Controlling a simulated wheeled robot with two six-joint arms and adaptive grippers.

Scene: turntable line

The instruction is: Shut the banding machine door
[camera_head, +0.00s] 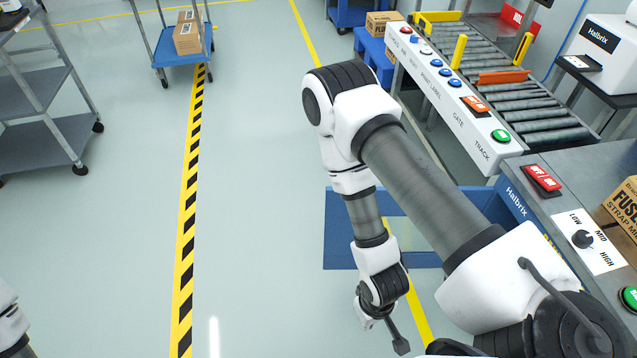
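The banding machine (515,200) is the blue and grey Halbrix unit at the right, with a red off/on switch and a low-mid-high knob on top. A blue panel, seemingly its door (340,232), sticks out to the left from its front and looks open. It has a paler middle area, and my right arm covers much of it. My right gripper (388,325) hangs just below the panel in the picture, pointing down. I cannot tell whether it touches the panel or whether its fingers are open. Of my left arm only a bit shows at the bottom left; its gripper is out of view.
A roller conveyor (520,85) with a button panel (450,90) stands behind the machine. A strap box (625,205) lies on the machine top. A grey rack (45,95) and a blue cart (180,58) stand at the left. The floor between is clear.

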